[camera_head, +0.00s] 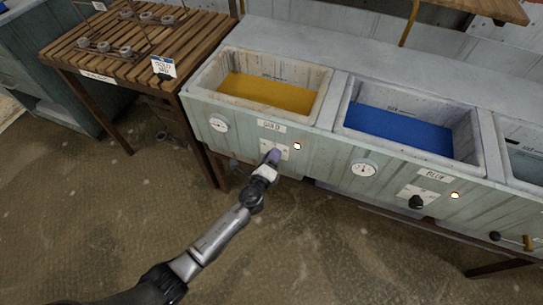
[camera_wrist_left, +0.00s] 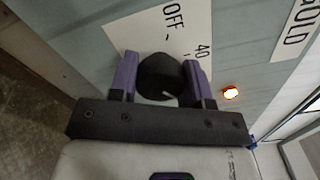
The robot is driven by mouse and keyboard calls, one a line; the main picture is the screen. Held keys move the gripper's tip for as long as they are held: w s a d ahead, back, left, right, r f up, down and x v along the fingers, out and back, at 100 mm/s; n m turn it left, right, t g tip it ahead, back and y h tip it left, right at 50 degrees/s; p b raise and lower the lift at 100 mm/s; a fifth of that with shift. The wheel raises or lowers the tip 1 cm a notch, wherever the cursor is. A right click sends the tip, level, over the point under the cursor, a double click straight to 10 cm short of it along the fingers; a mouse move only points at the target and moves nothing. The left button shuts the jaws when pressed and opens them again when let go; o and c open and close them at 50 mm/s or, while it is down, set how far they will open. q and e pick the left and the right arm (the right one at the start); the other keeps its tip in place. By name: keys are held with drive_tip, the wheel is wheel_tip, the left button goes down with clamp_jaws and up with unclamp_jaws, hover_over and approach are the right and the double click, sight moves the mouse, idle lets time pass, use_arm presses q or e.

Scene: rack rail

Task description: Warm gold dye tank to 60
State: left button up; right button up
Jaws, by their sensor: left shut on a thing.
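The gold dye tank (camera_head: 319,106) holds yellow liquid, and a label reading GOLD is on its front. My left gripper (camera_head: 274,156) is at the control plate below that label. In the left wrist view, my left gripper (camera_wrist_left: 160,80) has its purple fingers on both sides of a black round knob (camera_wrist_left: 158,72) and is shut on it. The control plate (camera_wrist_left: 185,32) shows OFF and 40; other marks are hidden by the gripper. My right gripper is out of view.
A round gauge (camera_head: 218,125) is at the left of the gold tank's front. The blue tank (camera_head: 342,114) stands to the right with its own gauge (camera_head: 363,169) and black knob (camera_head: 416,202). A slatted wooden table (camera_head: 190,46) stands at the left.

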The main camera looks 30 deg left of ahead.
use_arm(q)
drive_tip(key=shift+m, duration=0.3)
idle(0.4)
drive_tip(key=o, duration=0.9)
drive_tip(key=shift+s, duration=0.5)
drive_tip(key=s, duration=0.4)
drive_tip(key=s+p, duration=0.1)
drive_tip(key=s, duration=0.3)
drive_tip(key=s+d, duration=0.1)
drive_tip(key=s, duration=0.3)
drive_tip(key=shift+s+d+p, duration=0.1)
drive_tip(key=shift+s+p, duration=0.3)
